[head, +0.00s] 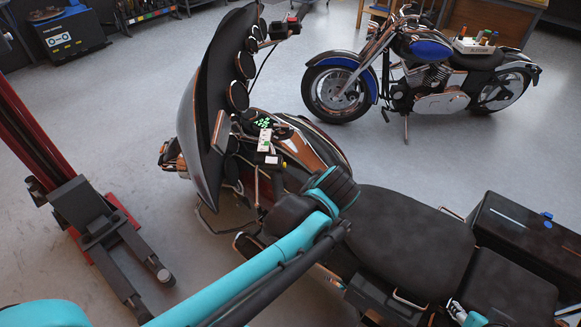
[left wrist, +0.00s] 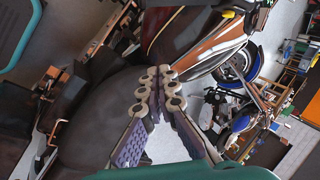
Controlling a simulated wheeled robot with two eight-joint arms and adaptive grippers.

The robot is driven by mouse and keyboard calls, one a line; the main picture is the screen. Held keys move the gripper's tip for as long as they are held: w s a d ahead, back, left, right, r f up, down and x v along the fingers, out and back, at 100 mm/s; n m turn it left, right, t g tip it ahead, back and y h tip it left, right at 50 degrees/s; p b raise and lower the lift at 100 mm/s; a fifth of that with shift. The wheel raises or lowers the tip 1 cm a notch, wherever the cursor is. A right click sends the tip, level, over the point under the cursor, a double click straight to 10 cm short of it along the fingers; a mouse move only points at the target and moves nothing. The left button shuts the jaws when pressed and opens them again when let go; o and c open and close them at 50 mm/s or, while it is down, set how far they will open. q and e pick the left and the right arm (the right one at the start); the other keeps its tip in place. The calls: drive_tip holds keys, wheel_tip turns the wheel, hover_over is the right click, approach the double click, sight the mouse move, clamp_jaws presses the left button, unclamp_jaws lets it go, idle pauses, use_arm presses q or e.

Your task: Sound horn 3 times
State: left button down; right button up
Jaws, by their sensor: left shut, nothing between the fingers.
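A large dark motorcycle (head: 410,235) faces left in the head view, with a tall fairing (head: 210,90) and round gauges. Its near handlebar end, a dark control with a small yellow part (head: 272,159), sits just behind the fairing. The far handlebar end (head: 285,28) carries a red switch. I cannot tell which part is the horn button. My left arm reaches over the motorcycle between seat and dash; its wrist hides its fingers in the head view. In the left wrist view my left gripper (left wrist: 157,74) is shut and empty above the motorcycle's dark body.
A blue and black motorcycle (head: 430,70) stands behind with a white tray of items on its seat. A red lift post (head: 50,140) with dark arms is at the left. Dark cases (head: 525,230) are at the motorcycle's rear. Grey floor lies open between the motorcycles.

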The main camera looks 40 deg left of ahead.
sight(284, 165)
use_arm(q)
drive_tip(key=w+a+f+m+y+b, duration=0.1)
drive_tip(key=w+a+m+y, duration=0.1)
drive_tip(key=w+m+y, duration=0.2)
drive_tip(key=w+a+f+m+g+y+b, duration=0.1)
drive_tip(key=w+m+y, duration=0.3)
drive_tip(key=w, duration=0.5)
drive_tip(key=shift+w+a+f+m+b, duration=0.2)
drive_tip(key=shift+a+f+m+b, duration=0.05)
drive_tip(key=shift+a+m+b, duration=0.15)
drive_tip(key=s+a+f, duration=0.1)
drive_tip(key=s+a, duration=0.3)
drive_tip(key=a, duration=0.4)
idle(1.1)
drive_tip(key=shift+s+a+f, duration=0.1)
drive_tip(key=shift+s+a, duration=0.05)
drive_tip(key=shift+a, duration=0.15)
drive_tip(key=shift+s+a+b, duration=0.2)
drive_tip(key=shift+a+b, duration=0.1)
drive_tip(key=shift+a, duration=0.15)
idle(1.1)
drive_tip(key=shift+d, duration=0.15)
drive_tip(key=shift+w+d, duration=0.4)
drive_tip(key=shift+d, duration=0.25)
